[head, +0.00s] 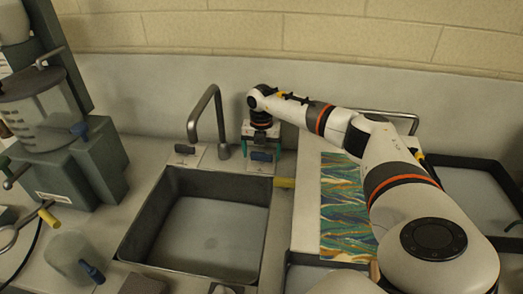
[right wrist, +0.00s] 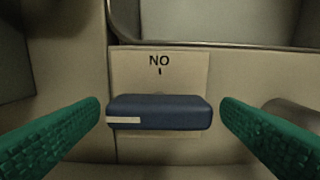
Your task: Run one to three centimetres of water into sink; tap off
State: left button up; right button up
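The sink (head: 146,215) is a dark-walled basin in the counter with a pale floor; a faint round mark shows there, and I cannot tell whether water covers it. A bent grey tap spout (head: 207,100) stands behind it, with no stream visible. My right gripper (head: 262,160) is open above a blue lever (head: 262,156) right of the spout. In the right wrist view the blue lever (right wrist: 160,112) lies crosswise between the green fingers (right wrist: 160,125), apart from both. Its pale plate (right wrist: 160,68) reads "NO" with a short mark. My left gripper is out of view.
A second plate with a dark lever (head: 184,150) sits left of the spout. A green-grey machine (head: 70,160) stands at left, with a clear jug (head: 72,258) before it. A marbled sheet (head: 345,210) and a dark-rimmed tray (head: 470,163) are at right.

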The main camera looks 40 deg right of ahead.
notch_tip(320, 180, up, 12)
jog(key=b, duration=0.2)
dwell(0.4)
dwell(0.9)
